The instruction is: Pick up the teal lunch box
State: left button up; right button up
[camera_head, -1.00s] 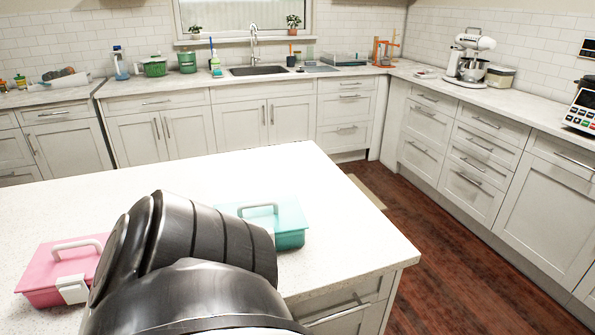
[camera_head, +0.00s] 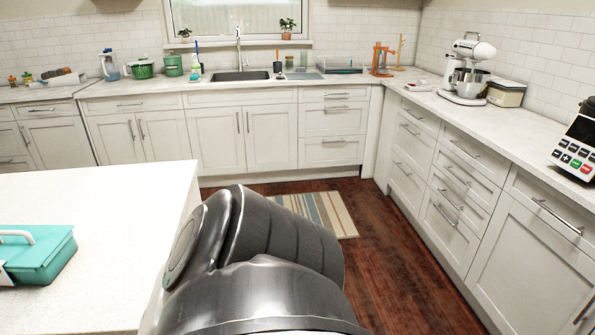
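The teal lunch box (camera_head: 40,257) sits on the white island top at the left edge of the head view. It is cut off by the frame, with part of its pale handle showing. A dark arm link of mine fills the lower middle, to the right of the lunch box and apart from it in the picture. Neither of my grippers shows.
The white island counter (camera_head: 125,230) ends at a right edge near my arm. Beyond it are a wooden floor, a striped rug (camera_head: 318,213) and white cabinets. A stand mixer (camera_head: 467,70) stands on the right counter.

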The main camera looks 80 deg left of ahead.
aim_at(42, 276)
jog(key=i, duration=0.85)
jog(key=u, duration=5.45)
